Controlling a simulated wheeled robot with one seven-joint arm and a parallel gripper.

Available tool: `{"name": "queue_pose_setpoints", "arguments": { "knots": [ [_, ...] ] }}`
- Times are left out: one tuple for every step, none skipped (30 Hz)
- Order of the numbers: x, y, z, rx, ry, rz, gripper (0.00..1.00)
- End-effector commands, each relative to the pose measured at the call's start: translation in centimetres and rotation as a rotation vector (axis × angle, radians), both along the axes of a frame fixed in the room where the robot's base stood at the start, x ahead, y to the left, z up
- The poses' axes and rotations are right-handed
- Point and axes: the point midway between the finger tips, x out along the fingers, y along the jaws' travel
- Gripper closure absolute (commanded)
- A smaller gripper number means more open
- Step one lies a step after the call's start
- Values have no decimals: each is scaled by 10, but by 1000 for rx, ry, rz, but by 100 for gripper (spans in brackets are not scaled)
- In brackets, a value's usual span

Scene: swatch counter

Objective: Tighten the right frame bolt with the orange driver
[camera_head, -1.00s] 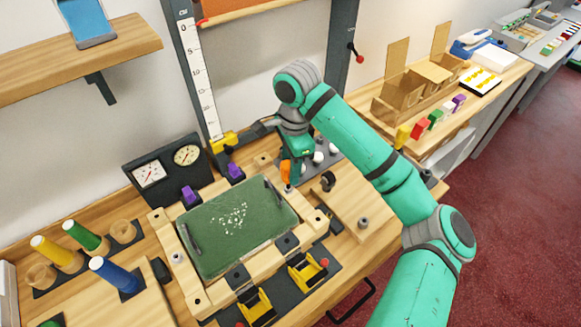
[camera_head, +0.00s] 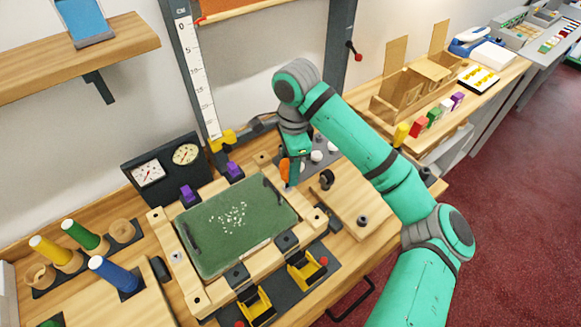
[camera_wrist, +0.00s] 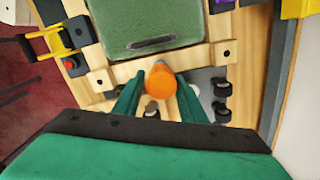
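The orange driver (camera_head: 285,168) stands roughly upright at the far right side of the wooden frame (camera_head: 165,240) around the green panel (camera_head: 235,225). My gripper (camera_head: 291,167) is at its handle; in the wrist view the two green fingers (camera_wrist: 160,85) close on either side of the orange handle (camera_wrist: 159,84). The driver's lower end is over the frame's right rail. The right frame bolt cannot be made out; the driver and fingers cover that spot. A grey bolt (camera_head: 177,257) shows on the frame's left rail.
Purple blocks (camera_head: 233,170) and dials (camera_head: 150,172) stand behind the frame. Yellow clamps (camera_head: 304,272) sit at its front. A wooden board (camera_head: 350,200) with a black knob (camera_head: 327,179) lies right of it. White-topped pieces (camera_head: 317,156) stand close behind my gripper.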

Motion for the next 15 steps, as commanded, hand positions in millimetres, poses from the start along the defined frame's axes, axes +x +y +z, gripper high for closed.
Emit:
{"name": "queue_pose_setpoints", "arguments": {
  "knots": [
    [1,1,0,-1,0,56,62],
    [1,1,0,-1,0,91,62],
    [1,1,0,-1,0,140,62],
    [1,1,0,-1,1,175,62],
    [2,2,0,-1,0,211,62],
    [2,2,0,-1,1,258,62],
    [2,2,0,0,0,294,62],
    [2,2,0,0,0,330,62],
    [2,2,0,0,0,376,62],
    [3,3,0,0,0,411,62],
    [3,3,0,0,1,447,62],
    [3,3,0,0,1,495,62],
    [3,3,0,0,0,530,62],
    [4,3,0,0,0,565,62],
    [4,4,0,0,0,612,62]
  ]
}}
